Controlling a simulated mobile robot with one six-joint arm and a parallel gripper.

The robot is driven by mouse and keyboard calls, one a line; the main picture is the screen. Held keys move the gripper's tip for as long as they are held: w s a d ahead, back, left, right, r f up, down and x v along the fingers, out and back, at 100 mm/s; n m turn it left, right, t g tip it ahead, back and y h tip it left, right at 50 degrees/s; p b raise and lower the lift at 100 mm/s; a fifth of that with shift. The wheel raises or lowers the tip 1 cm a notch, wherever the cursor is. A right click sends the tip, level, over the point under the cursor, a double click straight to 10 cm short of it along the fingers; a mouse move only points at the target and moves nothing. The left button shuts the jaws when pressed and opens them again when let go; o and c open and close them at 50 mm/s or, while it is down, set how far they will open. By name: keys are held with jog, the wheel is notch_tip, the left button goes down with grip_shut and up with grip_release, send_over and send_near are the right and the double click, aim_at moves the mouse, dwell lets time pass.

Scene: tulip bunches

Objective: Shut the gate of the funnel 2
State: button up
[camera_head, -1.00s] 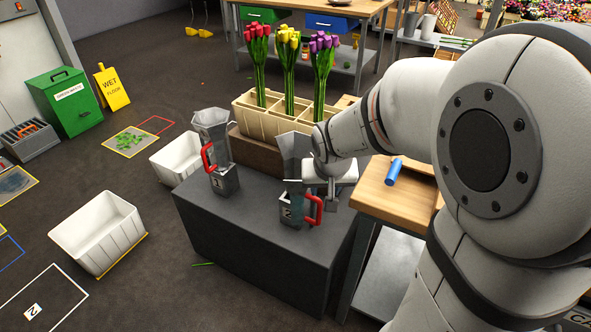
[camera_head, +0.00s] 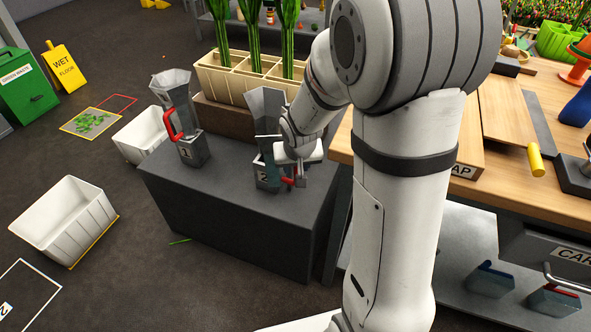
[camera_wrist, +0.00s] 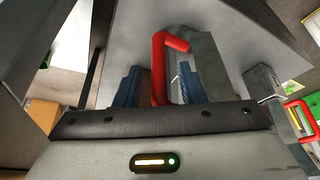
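Funnel 2 (camera_head: 266,108) is a grey metal funnel on a dark base marked 2, standing on the right part of the dark block. Its red gate handle (camera_head: 291,180) shows low on the base's right side, partly hidden by my gripper (camera_head: 300,176). In the wrist view the red handle (camera_wrist: 158,72) stands between the two blue fingers of my gripper (camera_wrist: 160,86). The fingers are apart, with a gap seen on both sides of the handle. Whether the gate itself is open is hidden.
Funnel 1 (camera_head: 170,88), with its red handle (camera_head: 174,124) higher up, stands to the left on the dark block (camera_head: 240,215). A wooden worktable (camera_head: 510,190) is at right. White crates (camera_head: 65,220) stand on the floor at left.

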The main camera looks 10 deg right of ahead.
jog(key=shift+w+f, duration=0.2)
jog(key=shift+f, duration=0.2)
jog(key=shift+c, duration=0.2)
grip_shut()
